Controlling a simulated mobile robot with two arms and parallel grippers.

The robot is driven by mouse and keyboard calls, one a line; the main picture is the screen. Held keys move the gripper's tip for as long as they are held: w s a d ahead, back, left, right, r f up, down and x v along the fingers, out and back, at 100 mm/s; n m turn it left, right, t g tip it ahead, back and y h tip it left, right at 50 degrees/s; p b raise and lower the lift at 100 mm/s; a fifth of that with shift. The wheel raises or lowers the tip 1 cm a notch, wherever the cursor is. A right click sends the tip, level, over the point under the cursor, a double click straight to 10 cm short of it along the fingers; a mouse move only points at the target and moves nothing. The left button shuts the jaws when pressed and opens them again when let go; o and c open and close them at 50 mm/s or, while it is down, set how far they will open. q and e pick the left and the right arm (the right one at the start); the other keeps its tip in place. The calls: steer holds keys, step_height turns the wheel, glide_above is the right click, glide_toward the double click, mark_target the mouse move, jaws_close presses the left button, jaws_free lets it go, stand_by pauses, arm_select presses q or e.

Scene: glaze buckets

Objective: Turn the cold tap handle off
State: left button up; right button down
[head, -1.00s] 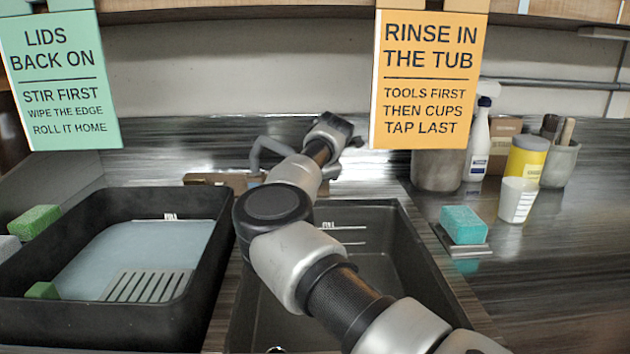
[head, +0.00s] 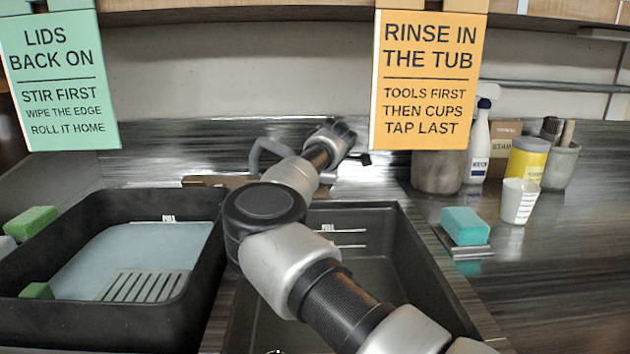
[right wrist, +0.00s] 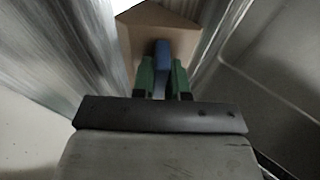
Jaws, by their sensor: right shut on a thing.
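The tap's grey curved spout (head: 262,150) rises behind the sink, partly hidden by my right arm. A tan-brown base piece (head: 218,181) shows at its left. In the right wrist view, a blue handle (right wrist: 162,58), which looks like the cold tap handle, stands between the green fingers of my right gripper (right wrist: 163,72). The right gripper is shut on it. In the head view my right arm crosses the sink and its wrist hides the handle. I cannot tell the handle's exact angle. My left gripper is not in view.
A black tub (head: 110,325) of pale water stands left of the dark sink (head: 375,262). A teal sponge (head: 464,226), white cup (head: 517,201), spray bottle (head: 480,140) and yellow tin (head: 526,160) stand at right. Two signs (head: 428,80) hang in front. The right front counter is clear.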

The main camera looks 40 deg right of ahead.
steer(key=c, duration=1.1)
jaws_free()
steer(key=shift+c, duration=0.2)
steer(key=v, duration=0.7)
steer(key=shift+s+r, duration=0.15)
steer(key=shift+r, duration=0.05)
